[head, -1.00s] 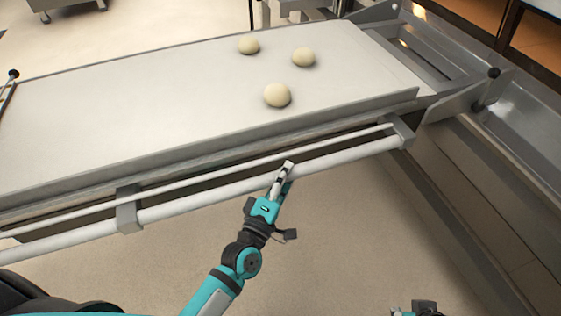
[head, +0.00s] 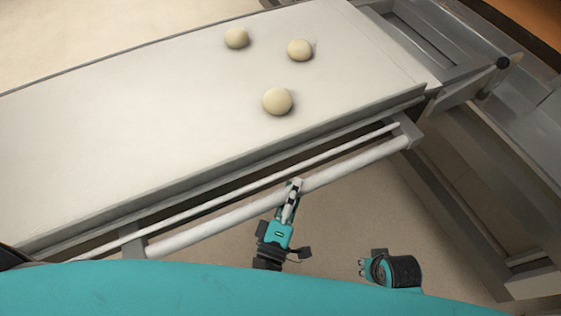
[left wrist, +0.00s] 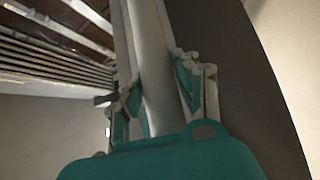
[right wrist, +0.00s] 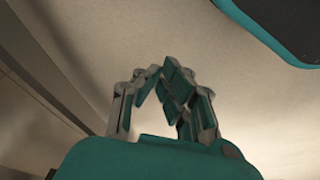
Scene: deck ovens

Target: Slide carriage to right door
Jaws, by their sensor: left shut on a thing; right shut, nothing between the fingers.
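The carriage is a long pale loading board (head: 150,120) with a white handle bar (head: 350,164) along its near side. Three round dough balls lie on it, one of them (head: 277,101) nearest the bar. My left gripper (head: 294,188) is shut on the handle bar; in the left wrist view the bar (left wrist: 150,60) runs between its fingers (left wrist: 158,95). My right gripper (head: 362,267) is shut and empty, low over the floor and apart from the bar. Its fingers also show in the right wrist view (right wrist: 165,90). The oven doors cannot be made out clearly.
A metal rail frame (head: 460,85) with a black knob (head: 503,63) stands at the carriage's right end. Steel panels (head: 450,210) run down the right side. Bare floor (head: 340,215) lies below the bar. My teal body covers the bottom of the head view.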

